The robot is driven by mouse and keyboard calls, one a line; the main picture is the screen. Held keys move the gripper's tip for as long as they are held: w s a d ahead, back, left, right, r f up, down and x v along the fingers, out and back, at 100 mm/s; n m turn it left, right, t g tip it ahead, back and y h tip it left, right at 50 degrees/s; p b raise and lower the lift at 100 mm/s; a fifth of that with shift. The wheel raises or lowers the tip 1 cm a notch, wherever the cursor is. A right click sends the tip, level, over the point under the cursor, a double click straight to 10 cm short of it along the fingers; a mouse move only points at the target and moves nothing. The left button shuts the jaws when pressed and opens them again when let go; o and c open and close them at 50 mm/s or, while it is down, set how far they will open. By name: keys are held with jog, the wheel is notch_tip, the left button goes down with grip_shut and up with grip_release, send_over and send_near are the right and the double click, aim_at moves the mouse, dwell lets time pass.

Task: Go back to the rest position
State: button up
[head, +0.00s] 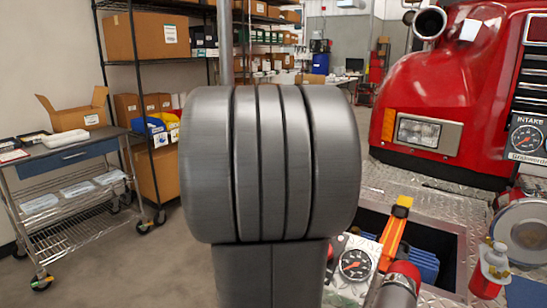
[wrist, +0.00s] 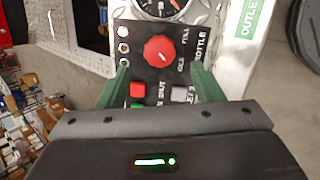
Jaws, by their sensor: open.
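My gripper (wrist: 160,67) shows in the wrist view with its two green fingers spread apart and nothing between them. Beyond the fingers is a black control panel (wrist: 138,70) with a red round knob (wrist: 158,49) labelled for throttle. A red button (wrist: 137,90) and a grey button (wrist: 179,94) sit low on the panel, close to the fingers. I cannot tell whether the fingers touch the panel. In the head view a large grey part of my arm fills the middle, and my gripper is not visible there.
The red truck front (head: 450,80) stands at the right, with a gauge (head: 356,264) and an orange-handled tool (head: 395,232) on its bumper. A metal cart (head: 75,150) and a shelf rack (head: 160,60) stand at the left. Open floor (head: 150,265) lies between.

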jog(key=b+x, duration=0.1)
jog(key=x, duration=0.6)
jog(key=shift+r, duration=0.1)
